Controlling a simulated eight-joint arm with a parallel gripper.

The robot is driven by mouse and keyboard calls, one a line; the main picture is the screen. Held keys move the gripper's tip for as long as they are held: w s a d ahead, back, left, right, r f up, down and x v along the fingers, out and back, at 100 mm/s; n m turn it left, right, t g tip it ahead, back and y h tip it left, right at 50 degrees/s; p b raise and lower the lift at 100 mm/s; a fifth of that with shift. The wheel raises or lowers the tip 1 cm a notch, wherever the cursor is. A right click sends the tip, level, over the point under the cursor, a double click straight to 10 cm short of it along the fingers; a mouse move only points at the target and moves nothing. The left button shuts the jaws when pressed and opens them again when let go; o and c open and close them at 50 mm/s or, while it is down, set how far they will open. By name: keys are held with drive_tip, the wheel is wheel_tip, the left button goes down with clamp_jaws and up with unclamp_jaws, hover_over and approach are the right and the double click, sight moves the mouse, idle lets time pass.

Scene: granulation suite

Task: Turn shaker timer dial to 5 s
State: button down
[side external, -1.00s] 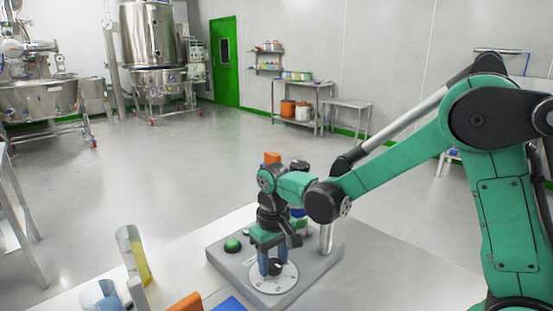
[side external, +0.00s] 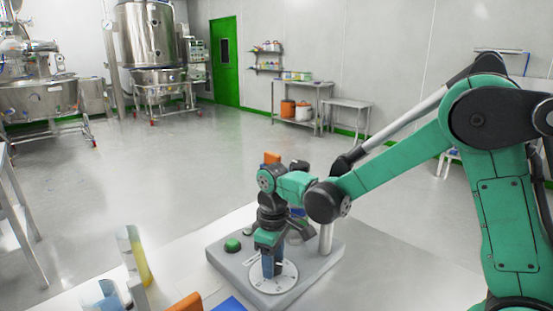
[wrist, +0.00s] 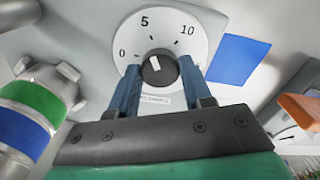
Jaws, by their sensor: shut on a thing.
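The timer dial is a round white plate (wrist: 168,22) marked 0, 5 and 10, with a black knob (wrist: 158,74) at its centre. A white pointer mark on the knob points up and slightly left in the wrist view, roughly toward the 5. My gripper (wrist: 162,68) has its two blue fingers on either side of the knob, shut on it. In the side view my gripper (side external: 271,268) points straight down over the dial plate (side external: 288,281); the fingers hide the knob there.
The dial sits on a grey base (side external: 223,256) with a green button (side external: 233,245) and an upright post (side external: 326,238). A banded green and blue cylinder (wrist: 30,105) stands near my gripper. A blue sheet (wrist: 237,58) and an orange item (wrist: 300,108) lie beside the base.

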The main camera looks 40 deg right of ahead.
drive_tip(key=shift+c, duration=1.8)
unclamp_jaws()
drive_tip(key=shift+r, duration=2.85)
drive_tip(key=s+d+r+m+t, duration=0.2)
drive_tip(key=s+r+m+t, duration=0.1)
drive_tip(key=s+t, duration=0.4)
drive_tip(key=shift+s+m, duration=0.15)
drive_tip(key=shift+m, duration=0.45)
